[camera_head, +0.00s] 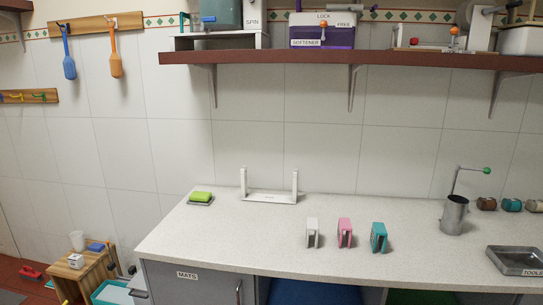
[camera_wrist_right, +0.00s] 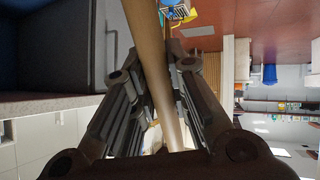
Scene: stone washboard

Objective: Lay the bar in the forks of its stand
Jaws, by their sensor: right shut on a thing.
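The white stand (camera_head: 270,197) is at the back of the speckled counter near the wall in the head view. It has a low base and two upright posts, whose fork tops are small and hard to make out; nothing lies across them. In the right wrist view my right gripper (camera_wrist_right: 158,82) is shut on a long round brown bar (camera_wrist_right: 147,40). The bar runs from the top edge down between the fingers, and its ends are not clear. The head view shows neither gripper nor the bar.
A green sponge (camera_head: 201,195) on a dish sits left of the stand. White, pink (camera_head: 345,233) and teal clips stand in front, right of it. A metal can (camera_head: 453,216) and grey tray (camera_head: 517,260) are further right. A brown shelf (camera_head: 350,57) overhangs. The counter's front left is clear.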

